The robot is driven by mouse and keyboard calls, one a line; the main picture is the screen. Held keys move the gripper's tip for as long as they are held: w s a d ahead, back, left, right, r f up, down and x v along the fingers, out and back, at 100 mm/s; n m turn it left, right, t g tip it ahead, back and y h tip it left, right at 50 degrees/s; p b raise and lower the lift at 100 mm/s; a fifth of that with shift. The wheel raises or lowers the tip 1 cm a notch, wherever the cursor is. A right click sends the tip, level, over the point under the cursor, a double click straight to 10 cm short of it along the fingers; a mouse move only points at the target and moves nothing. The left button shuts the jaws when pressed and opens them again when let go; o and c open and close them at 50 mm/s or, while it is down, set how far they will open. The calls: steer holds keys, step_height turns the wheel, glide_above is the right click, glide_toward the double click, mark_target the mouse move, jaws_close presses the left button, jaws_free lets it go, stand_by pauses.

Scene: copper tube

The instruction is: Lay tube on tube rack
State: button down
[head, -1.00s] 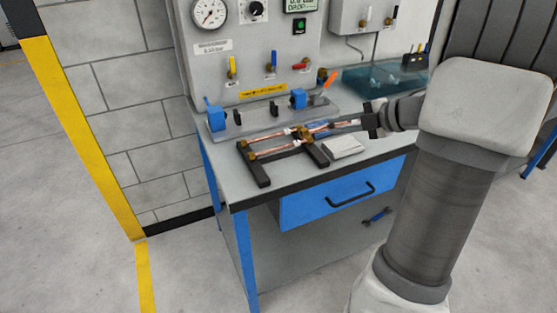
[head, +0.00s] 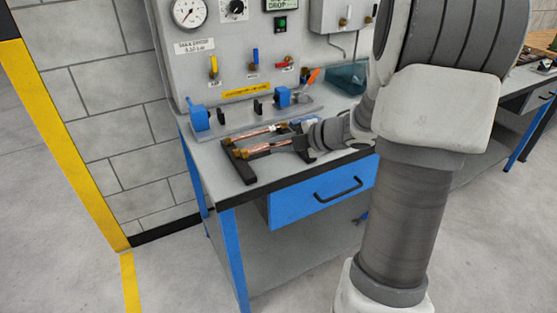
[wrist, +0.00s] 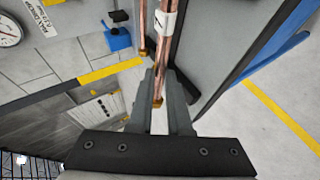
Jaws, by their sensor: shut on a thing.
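The black tube rack (head: 237,172) stands on the left part of the bench top. Copper tubes with brass ends lie across it, one at the back (head: 255,133) and one nearer the front (head: 272,146). My gripper (head: 299,147) is at the right side of the rack, low over it. In the wrist view, my gripper (wrist: 162,95) is shut on a copper tube (wrist: 158,80) with a white label band and a brass end. Another tube (wrist: 140,28) runs beside it. I cannot tell whether the held tube touches the rack.
Blue clamps (head: 200,118) on a grey base stand behind the rack, before the gauge panel (head: 215,45). A teal bin (head: 345,78) is at the back right. My arm hides much of the bench's right side. The bench top's front left corner is clear.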

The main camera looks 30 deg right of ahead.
steer(key=shift+f+b, duration=0.7)
steer(key=shift+f, duration=1.25)
steer(key=shift+f, duration=0.15)
steer(key=c, duration=0.9)
jaws_free()
steer(key=shift+o, duration=0.2)
steer(key=shift+s+r, duration=0.1)
steer(key=shift+r, duration=0.2)
steer(key=p+v, duration=0.2)
steer(key=v, duration=0.9)
steer(key=shift+s+d+p, duration=0.2)
steer(key=shift+s+p, duration=0.1)
steer(key=shift+p, duration=0.1)
